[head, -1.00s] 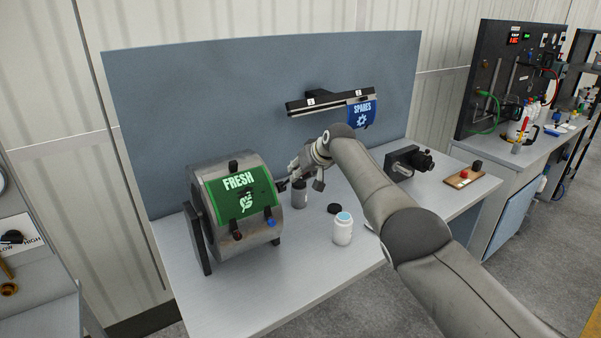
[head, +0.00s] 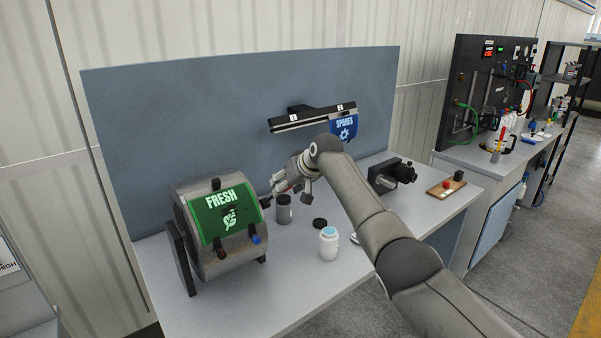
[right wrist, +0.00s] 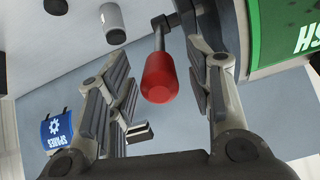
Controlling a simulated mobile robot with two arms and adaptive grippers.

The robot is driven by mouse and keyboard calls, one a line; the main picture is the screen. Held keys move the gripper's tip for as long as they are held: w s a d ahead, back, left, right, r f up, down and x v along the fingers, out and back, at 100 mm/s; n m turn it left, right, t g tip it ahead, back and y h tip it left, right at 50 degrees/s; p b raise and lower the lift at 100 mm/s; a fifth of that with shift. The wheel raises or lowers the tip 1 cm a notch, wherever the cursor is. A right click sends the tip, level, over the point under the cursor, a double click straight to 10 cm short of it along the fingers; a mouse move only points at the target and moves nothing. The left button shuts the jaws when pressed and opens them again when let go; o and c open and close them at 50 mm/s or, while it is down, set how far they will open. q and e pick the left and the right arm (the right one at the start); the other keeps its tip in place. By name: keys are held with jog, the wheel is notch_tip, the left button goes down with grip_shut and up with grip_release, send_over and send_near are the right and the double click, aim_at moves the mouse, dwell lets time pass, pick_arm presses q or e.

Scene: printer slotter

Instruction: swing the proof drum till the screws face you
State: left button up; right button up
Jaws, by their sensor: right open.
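The proof drum (head: 236,263) is a grey metal cylinder on a dark stand at the left of the bench. A green FRESH panel (head: 225,212) faces me on its upper front. Below it are a small dark red knob (head: 221,254) and a blue one (head: 256,240); I cannot tell whether these are screws. My right gripper (head: 277,190) is at the drum's right side. In the right wrist view, a red crank handle (right wrist: 158,76) stands between the open fingers of my right gripper (right wrist: 156,82), with gaps on both sides. My left gripper is not in view.
A grey jar (head: 284,212), a black lid (head: 319,223) and a white bottle (head: 328,245) stand right of the drum. A rail with a blue SPARES tag (head: 344,128) hangs on the back panel. A black device (head: 392,176) and a wooden button board (head: 446,187) are further right.

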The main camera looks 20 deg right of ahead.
jog(key=v, duration=0.9)
jog(key=shift+s+r, duration=0.15)
jog(key=shift+r, duration=0.05)
